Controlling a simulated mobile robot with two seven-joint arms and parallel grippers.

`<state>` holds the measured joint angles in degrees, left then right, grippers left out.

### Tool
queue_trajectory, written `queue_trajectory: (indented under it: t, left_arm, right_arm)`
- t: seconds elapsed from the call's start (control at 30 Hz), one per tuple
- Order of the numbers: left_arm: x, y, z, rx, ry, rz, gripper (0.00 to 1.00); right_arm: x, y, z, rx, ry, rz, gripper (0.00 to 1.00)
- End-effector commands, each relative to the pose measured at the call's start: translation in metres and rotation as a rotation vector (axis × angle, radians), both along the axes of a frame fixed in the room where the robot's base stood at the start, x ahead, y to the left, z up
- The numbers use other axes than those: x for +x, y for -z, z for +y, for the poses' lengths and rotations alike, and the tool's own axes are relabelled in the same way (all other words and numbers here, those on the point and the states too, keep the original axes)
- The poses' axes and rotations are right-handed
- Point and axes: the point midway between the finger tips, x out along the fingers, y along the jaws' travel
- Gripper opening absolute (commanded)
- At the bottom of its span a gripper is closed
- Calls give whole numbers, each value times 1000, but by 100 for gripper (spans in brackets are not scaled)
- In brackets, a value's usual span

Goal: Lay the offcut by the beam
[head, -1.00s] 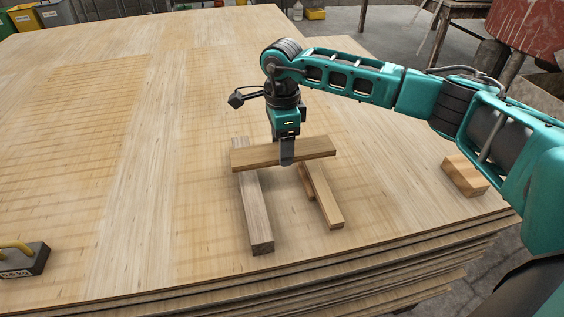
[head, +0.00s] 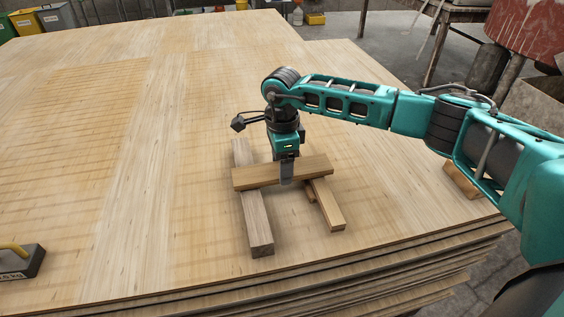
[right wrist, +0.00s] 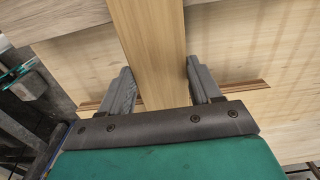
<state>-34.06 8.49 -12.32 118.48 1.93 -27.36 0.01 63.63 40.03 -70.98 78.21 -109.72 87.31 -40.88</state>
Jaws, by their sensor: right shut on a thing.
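My right gripper (head: 286,178) is shut on a flat wooden bar (head: 255,177), near its middle. In the right wrist view the bar (right wrist: 155,45) runs up the picture between the two fingers (right wrist: 163,90). In the head view it crosses in front of a greyish-brown timber (head: 259,230) on the left and a lighter timber (head: 328,210) on the right. I cannot tell whether the bar touches them. The pictures do not settle which piece is the offcut and which the beam. My left gripper is out of view.
The pieces lie near the front edge of a broad veneer stack (head: 120,190). A small wood block (head: 458,178) sits at the right, partly behind my arm. A dark weight with a yellow handle (head: 20,258) is at the left edge. The left half is mostly clear.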

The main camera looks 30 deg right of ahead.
Motion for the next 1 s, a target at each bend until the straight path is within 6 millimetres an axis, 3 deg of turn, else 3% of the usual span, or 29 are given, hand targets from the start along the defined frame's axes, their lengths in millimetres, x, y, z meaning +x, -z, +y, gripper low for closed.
queue_trajectory:
  t: [0.17,0.2,0.43,0.77,1.0]
  left_arm:
    - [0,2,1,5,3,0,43]
    - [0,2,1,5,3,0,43]
    - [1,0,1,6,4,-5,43]
    - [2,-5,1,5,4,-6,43]
    - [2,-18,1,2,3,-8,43]
  right_arm:
    - [0,3,0,0,0,0,30]
    - [0,3,0,0,0,0,66]
    - [0,3,0,0,0,0,88]
    - [0,-4,0,1,0,-1,89]
    - [1,-46,0,1,-1,-4,89]
